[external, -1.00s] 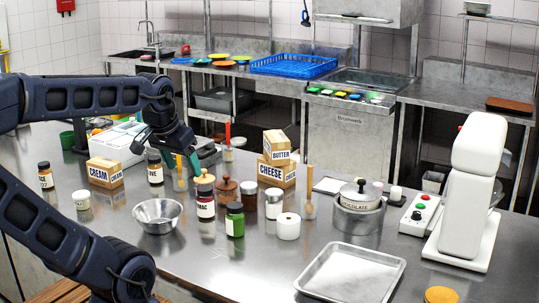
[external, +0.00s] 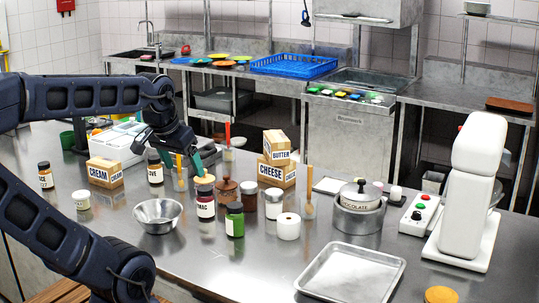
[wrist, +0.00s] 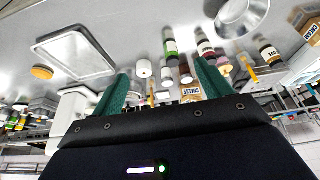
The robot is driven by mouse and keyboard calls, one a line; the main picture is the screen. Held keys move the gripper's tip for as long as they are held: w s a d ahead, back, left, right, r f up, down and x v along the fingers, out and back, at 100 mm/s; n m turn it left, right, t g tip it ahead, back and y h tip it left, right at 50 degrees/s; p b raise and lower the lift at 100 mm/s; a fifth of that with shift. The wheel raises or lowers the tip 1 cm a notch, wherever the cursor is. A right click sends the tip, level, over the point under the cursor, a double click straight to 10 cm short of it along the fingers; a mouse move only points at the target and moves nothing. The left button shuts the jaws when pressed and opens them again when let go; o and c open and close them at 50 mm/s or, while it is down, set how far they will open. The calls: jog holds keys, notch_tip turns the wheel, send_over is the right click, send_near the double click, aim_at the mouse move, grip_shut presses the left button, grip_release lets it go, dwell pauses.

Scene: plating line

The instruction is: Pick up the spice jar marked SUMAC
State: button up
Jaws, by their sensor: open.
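My gripper (external: 186,164) is open and empty, with teal fingers, above and behind the jar in the external view. One fingertip appears close to the jar's lid there; I cannot tell the exact gap. In the wrist view my gripper (wrist: 160,75) spreads its green fingers left and right.
A green jar (external: 235,222) stands right of the SUMAC jar.

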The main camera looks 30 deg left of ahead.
jog(key=w+a+f+n+h, duration=0.1)
jog(key=w+a+f+n, duration=0.1)
jog(key=w+n, duration=0.5)
jog(key=n+h, duration=0.1)
jog(key=n, duration=2.2)
send_near(205, 202)
jog(key=shift+w+a+f+g, duration=0.1)
jog(key=shift+w+a+g, duration=0.05)
jog(key=shift+w+a, duration=0.4)
jog(key=shift+w+a+f+g, duration=0.15)
jog(key=shift+w+a, duration=0.15)
jog(key=shift+w, duration=0.35)
jog(key=shift+x, duration=5.35)
jog(key=c, duration=1.2)
